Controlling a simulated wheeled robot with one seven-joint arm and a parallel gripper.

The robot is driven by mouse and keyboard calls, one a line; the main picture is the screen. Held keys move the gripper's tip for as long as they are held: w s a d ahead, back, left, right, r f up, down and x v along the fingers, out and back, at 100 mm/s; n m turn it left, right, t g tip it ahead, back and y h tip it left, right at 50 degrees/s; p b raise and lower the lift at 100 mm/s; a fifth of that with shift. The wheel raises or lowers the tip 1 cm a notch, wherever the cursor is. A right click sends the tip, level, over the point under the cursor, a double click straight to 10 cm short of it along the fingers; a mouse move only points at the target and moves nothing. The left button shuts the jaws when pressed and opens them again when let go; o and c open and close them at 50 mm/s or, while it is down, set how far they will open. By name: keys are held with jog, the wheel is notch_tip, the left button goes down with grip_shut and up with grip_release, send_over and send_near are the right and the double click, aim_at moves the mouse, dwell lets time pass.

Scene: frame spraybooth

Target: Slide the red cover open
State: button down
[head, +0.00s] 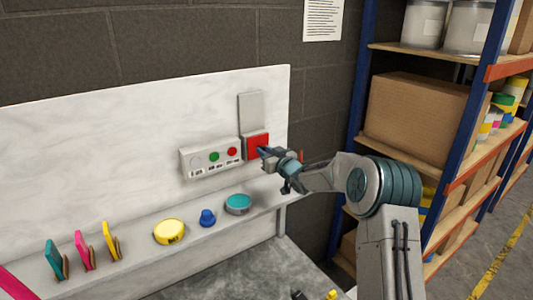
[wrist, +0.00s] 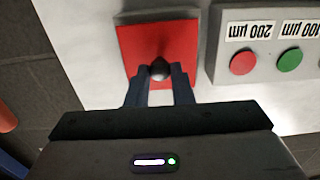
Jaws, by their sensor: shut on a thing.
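The red cover (head: 251,143) is a square plate on the white back panel, at the lower end of a grey upright plate (head: 251,111). In the wrist view the red cover (wrist: 183,41) has a dark round knob (wrist: 160,69) near its middle. My gripper (head: 264,151) reaches it from the right in the head view. In the wrist view my gripper (wrist: 160,76) has both fingertips closed around the knob. Part of the cover is hidden behind the fingers.
A control box (head: 211,157) with red and green buttons sits just left of the cover. A ledge below holds a teal-topped tin (head: 238,204), a blue knob-like piece (head: 207,217) and a yellow tin (head: 169,231). A loaded shelf rack (head: 364,100) stands at the right.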

notch_tip(320, 180, up, 9)
jog(key=p, duration=0.3)
jog(key=shift+f, duration=0.15)
jog(key=c, duration=1.3)
grip_release()
jog(key=shift+d, duration=0.1)
jog(key=b+v, duration=0.3)
jog(key=v, duration=1)
jog(key=shift+s+d+b, duration=0.25)
jog(key=shift+s+b, duration=0.05)
jog(key=shift+s, duration=0.05)
